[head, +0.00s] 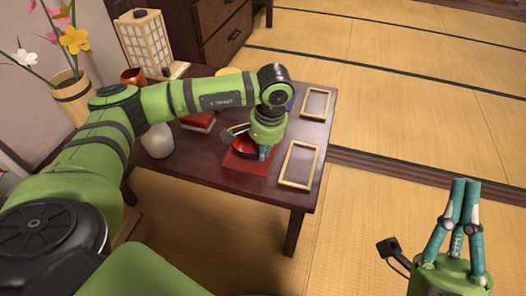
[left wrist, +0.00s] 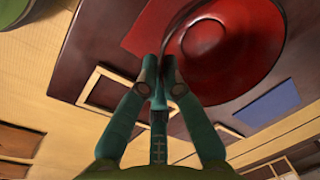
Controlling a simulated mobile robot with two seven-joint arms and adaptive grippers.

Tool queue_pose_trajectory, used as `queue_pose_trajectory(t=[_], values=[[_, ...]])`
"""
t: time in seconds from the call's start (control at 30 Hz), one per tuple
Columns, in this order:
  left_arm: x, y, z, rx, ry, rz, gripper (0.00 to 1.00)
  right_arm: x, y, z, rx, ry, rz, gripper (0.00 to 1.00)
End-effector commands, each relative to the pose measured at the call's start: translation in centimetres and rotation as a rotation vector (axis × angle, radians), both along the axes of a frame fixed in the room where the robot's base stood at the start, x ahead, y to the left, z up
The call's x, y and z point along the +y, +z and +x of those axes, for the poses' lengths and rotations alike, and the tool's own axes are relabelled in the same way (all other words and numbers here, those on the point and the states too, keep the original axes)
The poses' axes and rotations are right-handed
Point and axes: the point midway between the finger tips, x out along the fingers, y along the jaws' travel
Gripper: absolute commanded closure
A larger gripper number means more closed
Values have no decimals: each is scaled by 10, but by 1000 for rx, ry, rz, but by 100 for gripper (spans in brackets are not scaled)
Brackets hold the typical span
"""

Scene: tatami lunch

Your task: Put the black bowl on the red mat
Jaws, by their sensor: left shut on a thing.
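The bowl (head: 242,146) has a red inside; little of its outside shows. It is over the red mat (head: 240,168) near the table's front edge. My left gripper (head: 265,153) is shut on the bowl's rim at its right side. In the left wrist view, the bowl (left wrist: 225,45) fills the upper right and the mat (left wrist: 150,35) shows beside it. The fingertips (left wrist: 161,72) meet at the rim. I cannot tell whether the bowl touches the mat. My right gripper (head: 464,184) is shut and empty, away from the table at the right.
The dark table (head: 190,165) also holds two wooden frames (head: 299,164) (head: 316,103), a red box (head: 198,121), a white vase (head: 157,141) and a partly hidden blue item (head: 291,101). A lamp (head: 144,45) stands behind. Open tatami floor (head: 420,120) lies to the right.

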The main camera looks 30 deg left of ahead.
Motion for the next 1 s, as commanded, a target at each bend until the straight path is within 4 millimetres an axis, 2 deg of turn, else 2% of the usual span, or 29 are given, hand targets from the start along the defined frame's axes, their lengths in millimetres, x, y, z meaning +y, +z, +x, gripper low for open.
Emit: queue_pose_trajectory(t=[0.4, 0.47, 0.5, 0.9, 1.0], values=[[0, -5, 0, 0, 0, 0, 100, -1, 1, -4, -32, 4, 14, 100], [0, -4, 0, 0, 0, 0, 73, -2, 3, -4, -36, 5, 16, 100], [0, -4, 0, 1, 0, 0, 69, -2, 3, -4, -36, 4, 16, 100], [0, 1, 0, 0, 0, 0, 69, -1, 5, -2, -23, 1, 7, 100], [-1, 9, 0, -2, 0, 0, 69, 0, -6, 8, 54, -10, -17, 100]])
